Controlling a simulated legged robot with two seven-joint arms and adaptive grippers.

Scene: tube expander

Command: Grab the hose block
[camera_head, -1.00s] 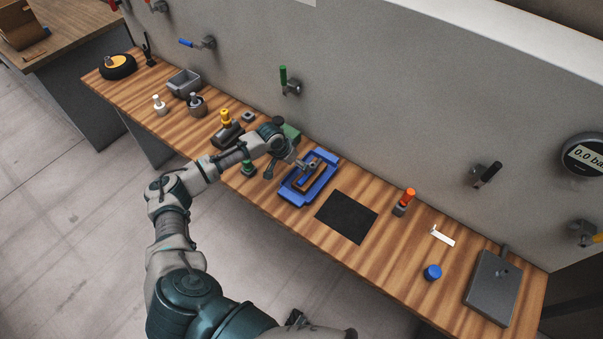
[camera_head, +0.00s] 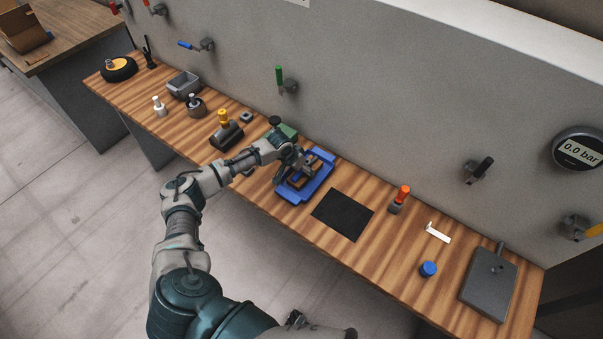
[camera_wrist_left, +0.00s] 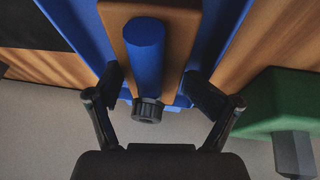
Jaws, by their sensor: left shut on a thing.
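The hose block (camera_wrist_left: 178,25) is a brown block with a blue cylinder on top and a dark ribbed fitting at its near end. It lies in the blue tray (camera_head: 289,194) on the workbench. My left gripper (camera_head: 297,170) is over the tray in the head view and partly hides the block there. In the left wrist view my left gripper (camera_wrist_left: 153,85) has one finger on each side of the block and is shut on it. The far end of the block is cut off in that view. My right gripper is not in view.
A green-topped block (camera_head: 286,131) stands behind the tray. A black mat (camera_head: 343,214) lies to its right, then an orange-topped part (camera_head: 401,196), a white bracket (camera_head: 438,233) and a blue cap (camera_head: 428,269). The grey wall (camera_head: 400,110) runs along the bench's back.

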